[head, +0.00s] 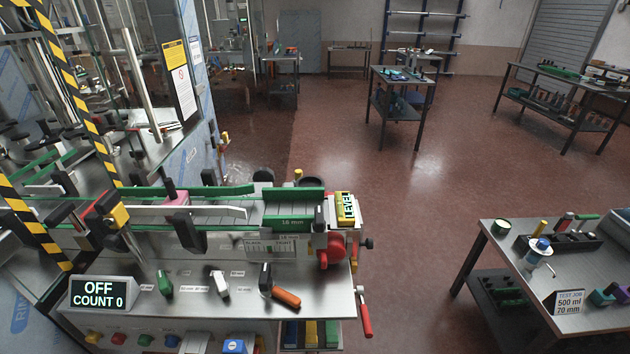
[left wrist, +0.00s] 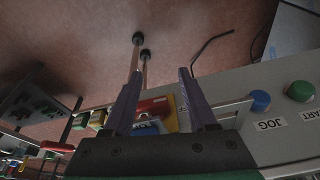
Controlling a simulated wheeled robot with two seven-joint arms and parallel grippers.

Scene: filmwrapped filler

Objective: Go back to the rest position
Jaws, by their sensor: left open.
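My left gripper (left wrist: 160,72) shows only in the left wrist view. Its two dark purple-grey fingers are spread apart, with nothing held between them. A panel with a blue button marked JOG (left wrist: 260,100) and a green button marked START (left wrist: 301,91) lies to the right of the fingers. A red part (left wrist: 152,106) shows behind the fingers, partly hidden by them. Neither of my grippers shows in the head view, and my right gripper is in no view.
The filling machine's steel bench (head: 200,275) fills the left, with a display (head: 99,293) reading OFF, COUNT 0. A red-handled lever (head: 364,312) sticks out at its right edge. A side table (head: 470,262) with tools stands at right. The brown floor (head: 410,220) between them is clear.

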